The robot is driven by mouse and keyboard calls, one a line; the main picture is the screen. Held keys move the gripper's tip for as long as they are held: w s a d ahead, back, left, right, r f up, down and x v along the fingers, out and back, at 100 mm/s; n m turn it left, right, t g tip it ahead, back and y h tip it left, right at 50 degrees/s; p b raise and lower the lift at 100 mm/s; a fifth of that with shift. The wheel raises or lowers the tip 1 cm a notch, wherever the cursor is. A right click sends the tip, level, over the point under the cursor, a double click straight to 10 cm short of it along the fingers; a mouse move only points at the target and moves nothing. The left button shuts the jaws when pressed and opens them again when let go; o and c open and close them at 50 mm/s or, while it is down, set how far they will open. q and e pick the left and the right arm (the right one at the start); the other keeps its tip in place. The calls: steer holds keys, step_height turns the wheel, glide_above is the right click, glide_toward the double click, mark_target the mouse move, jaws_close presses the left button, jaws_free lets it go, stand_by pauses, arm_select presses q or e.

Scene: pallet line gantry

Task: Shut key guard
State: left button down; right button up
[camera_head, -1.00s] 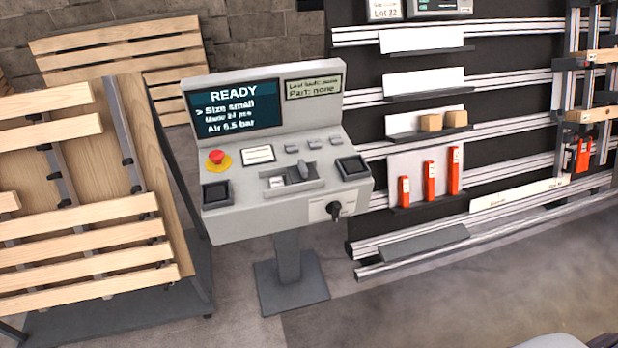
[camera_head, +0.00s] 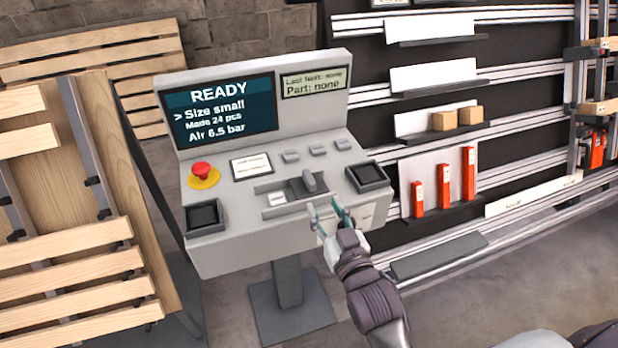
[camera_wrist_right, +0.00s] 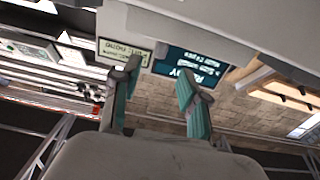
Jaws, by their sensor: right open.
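The grey control console (camera_head: 240,232) stands in the middle of the head view. A recess in its sloping top holds a dark slider-like part with a raised grey tab (camera_head: 308,182), which may be the key guard; I cannot tell for sure. A small white label (camera_head: 277,198) shows beside it in the recess. My right gripper (camera_head: 325,208) is open and empty, with its fingers at the console's front edge, just below the recess. It covers the dark key-like knob on the front face. In the wrist view the open fingers (camera_wrist_right: 158,75) point towards the console. My left gripper is out of view.
A red stop button (camera_head: 202,170) and two dark square pads (camera_head: 205,214) (camera_head: 368,176) flank the recess. The screen (camera_head: 220,110) reads READY. Wooden pallets (camera_head: 75,270) stand at the left. A rack with rails (camera_head: 435,268) stands at the right.

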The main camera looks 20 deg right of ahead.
mark_target(313, 186)
steer(key=w, duration=1)
steer(key=shift+w+a+p, duration=0.15)
steer(key=shift+w+p, duration=0.05)
steer(key=shift+p, duration=0.15)
jaws_close()
